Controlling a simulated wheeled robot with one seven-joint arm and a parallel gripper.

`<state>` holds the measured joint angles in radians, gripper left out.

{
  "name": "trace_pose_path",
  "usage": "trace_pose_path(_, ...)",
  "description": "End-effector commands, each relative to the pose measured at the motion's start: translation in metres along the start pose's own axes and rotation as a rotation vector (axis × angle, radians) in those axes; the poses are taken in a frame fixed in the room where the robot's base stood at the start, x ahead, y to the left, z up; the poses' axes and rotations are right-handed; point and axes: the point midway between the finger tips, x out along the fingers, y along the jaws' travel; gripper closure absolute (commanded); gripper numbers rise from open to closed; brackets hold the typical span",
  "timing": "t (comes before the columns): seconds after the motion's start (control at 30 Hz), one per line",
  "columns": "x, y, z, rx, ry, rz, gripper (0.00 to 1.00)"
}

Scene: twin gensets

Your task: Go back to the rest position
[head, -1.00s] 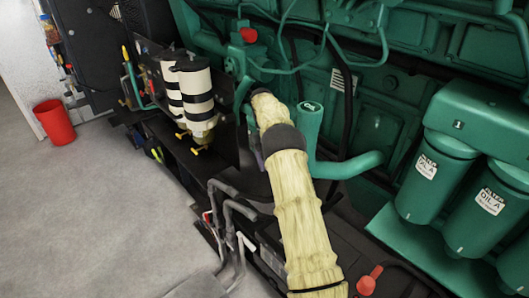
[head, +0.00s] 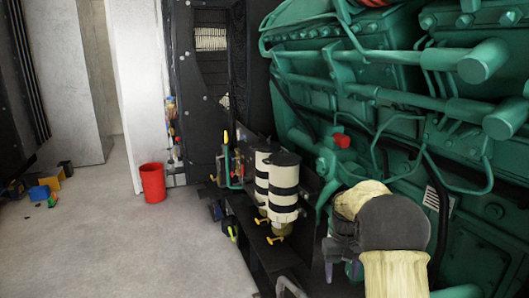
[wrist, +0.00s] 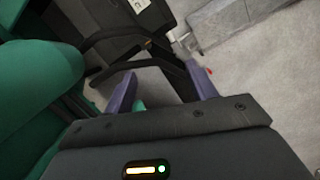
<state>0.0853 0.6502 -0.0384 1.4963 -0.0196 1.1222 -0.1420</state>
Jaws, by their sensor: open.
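My gripper (head: 340,258) shows low in the head view, right of centre, at the end of my cream-sleeved arm. It is partly hidden by my own wrist and pointing down. In the wrist view my gripper (wrist: 162,88) has its two purple fingers well apart, with nothing held between them. Behind the gripper in the head view stands the green engine (head: 400,165).
Two white-and-black filters (head: 283,188) stand on a dark frame left of my gripper. Green pipes (head: 350,70) run above and behind the arm. A red bin (head: 153,182) stands on open grey floor (head: 110,235). Coloured items (head: 45,188) lie at far left.

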Motion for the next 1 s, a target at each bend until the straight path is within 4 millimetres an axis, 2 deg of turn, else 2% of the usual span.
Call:
trace_pose_path(0.1,-0.011,-0.011,0.024,0.003,0.043,-0.001,0.43)
trace_pose_path(0.4,-0.023,-0.035,0.085,0.015,0.153,-0.004,0.43)
trace_pose_path(0.9,-0.021,-0.068,0.207,0.032,0.329,-0.016,0.43)
trace_pose_path(1.0,-0.019,-0.071,0.224,0.035,0.352,-0.018,0.43)
